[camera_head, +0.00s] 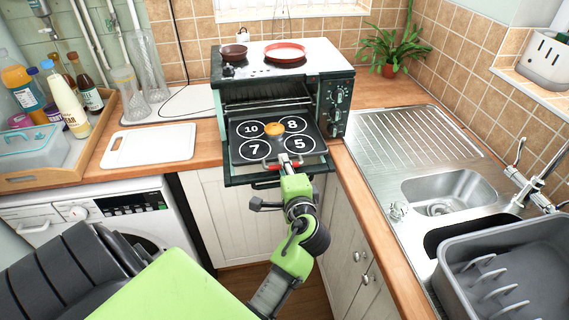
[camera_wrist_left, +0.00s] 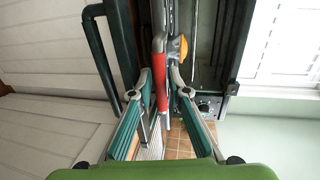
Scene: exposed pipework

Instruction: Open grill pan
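The mini oven (camera_head: 285,62) stands on the worktop with its front open. A dark panel with white rings and numbers (camera_head: 248,151) extends out of its front; I cannot tell whether this is the grill pan or the lowered door. A red handle (camera_head: 272,164) is at its front edge, and it also shows in the wrist view (camera_wrist_left: 161,75). My left gripper (camera_head: 289,160) is at this handle. In the wrist view its fingers (camera_wrist_left: 161,80) are apart, one each side of the handle, with visible gaps. My right gripper is not in view.
A yellow-orange round item (camera_head: 274,129) is on the panel. A dark bar handle (camera_wrist_left: 98,45) hangs beside my gripper. A red pan (camera_head: 285,52) and a dark bowl (camera_head: 233,52) are on the oven. A sink (camera_head: 450,190) is right, a white board (camera_head: 149,146) left.

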